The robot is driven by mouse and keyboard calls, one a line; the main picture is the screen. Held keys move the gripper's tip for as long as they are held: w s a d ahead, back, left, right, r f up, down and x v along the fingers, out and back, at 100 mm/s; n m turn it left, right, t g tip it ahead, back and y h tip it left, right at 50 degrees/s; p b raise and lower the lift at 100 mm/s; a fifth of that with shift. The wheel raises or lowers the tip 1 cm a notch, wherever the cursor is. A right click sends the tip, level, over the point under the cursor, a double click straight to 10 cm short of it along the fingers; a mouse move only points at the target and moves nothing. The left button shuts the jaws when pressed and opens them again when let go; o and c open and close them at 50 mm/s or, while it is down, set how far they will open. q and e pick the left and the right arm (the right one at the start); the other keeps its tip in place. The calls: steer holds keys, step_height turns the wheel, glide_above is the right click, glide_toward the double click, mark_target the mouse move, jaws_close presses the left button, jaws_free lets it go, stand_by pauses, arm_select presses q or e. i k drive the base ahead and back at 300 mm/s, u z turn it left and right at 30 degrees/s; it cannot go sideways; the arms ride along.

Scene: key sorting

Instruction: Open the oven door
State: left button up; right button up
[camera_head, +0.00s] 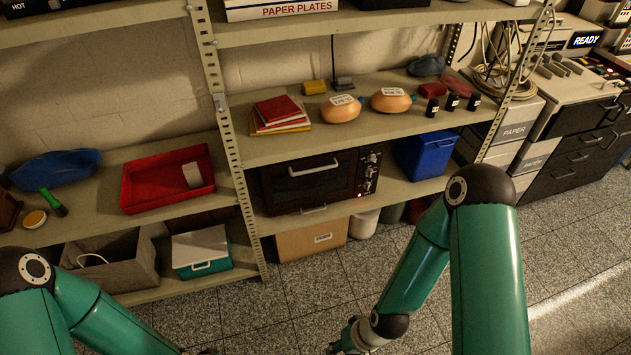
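One pale bar handle (313,168) runs across the upper front, and another (313,210) sits at the bottom edge. Knobs (370,172) and a small red light are on its right side. My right arm reaches down to the bottom edge, with its wrist low in front of the rack; only a sliver of the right gripper (336,347) shows there, apart from the oven. My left arm leaves the picture at the bottom left, and its fingers are not visible.
A blue bin (424,155) stands right of the oven. A red tray (168,180) lies on the shelf to its left, beyond a metal upright (222,120). A cardboard box (310,240) is below. Speckled floor in front is clear.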

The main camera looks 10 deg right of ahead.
mark_target(283, 191)
steer(key=k, duration=1.05)
steer(key=u, duration=0.4)
steer(key=i, duration=0.7)
steer(key=u, duration=0.35)
steer(key=i, duration=1.4)
steer(key=z, duration=0.75)
